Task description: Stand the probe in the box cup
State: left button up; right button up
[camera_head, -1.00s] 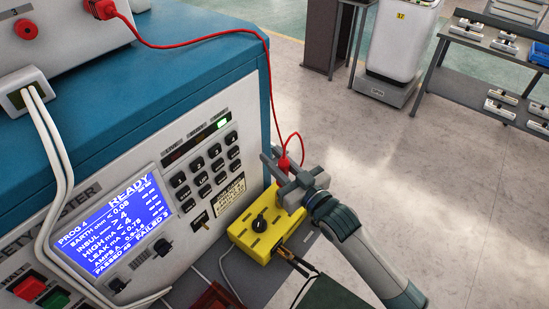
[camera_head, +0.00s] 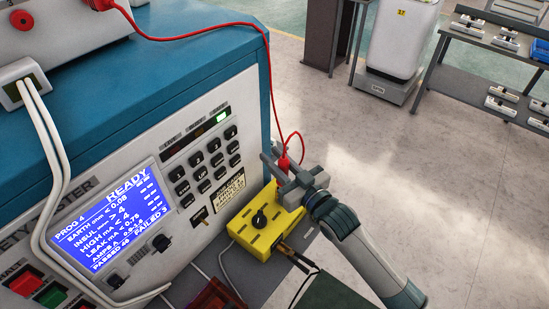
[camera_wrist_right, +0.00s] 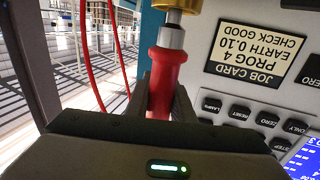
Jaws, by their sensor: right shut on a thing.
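The red probe (camera_head: 283,163) is held by my right gripper (camera_head: 287,174) at the right corner of the tester; a red lead rises from it. In the right wrist view the fingers close around the red handle of the probe (camera_wrist_right: 166,75). A brass ring or cup (camera_wrist_right: 183,6) shows at the picture's top edge, by the probe's pale end; I cannot tell whether the end is inside it. The yellow box (camera_head: 242,244) with a black knob sits below and left of the gripper. Its cup is hidden behind the gripper in the head view. My left gripper is not in view.
The tester's front panel with blue screen (camera_head: 110,221) and keypad (camera_head: 206,165) stands close on the left. The red lead (camera_head: 195,33) runs over its top. Dark leads (camera_head: 300,257) plug into the box's front. Open floor lies to the right, with a shelf rack (camera_head: 480,95) beyond.

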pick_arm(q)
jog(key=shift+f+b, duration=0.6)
pick_arm(e)
jog(key=shift+f, duration=1.05)
jog(key=o, duration=1)
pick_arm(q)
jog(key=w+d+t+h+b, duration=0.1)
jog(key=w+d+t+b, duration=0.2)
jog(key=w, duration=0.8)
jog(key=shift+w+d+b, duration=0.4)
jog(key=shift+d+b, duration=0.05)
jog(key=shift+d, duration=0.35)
pick_arm(e)
jog(key=v, duration=1.7)
jog(key=shift+s+d, duration=0.15)
